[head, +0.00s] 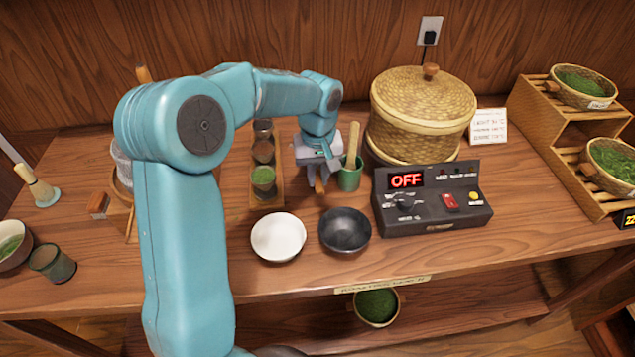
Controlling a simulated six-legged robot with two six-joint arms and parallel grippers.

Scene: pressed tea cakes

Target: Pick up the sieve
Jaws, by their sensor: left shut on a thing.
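My left gripper (321,184) points down above the table, behind the white and black bowls and left of the green cup. It is shut on a small brown thing, mostly hidden by the fingers; I cannot tell what it is. I cannot make out a sieve for certain. A pale grey, mesh-like rounded thing (121,163) shows at the left, partly hidden behind my left arm. My right gripper is not in view.
A white bowl (278,237) and black bowl (345,230) stand in front. A green cup (350,178) holds a wooden stick. A control box (431,199) reads OFF, with a lidded basket (422,105) behind. A wooden rack (262,183) holds small cups.

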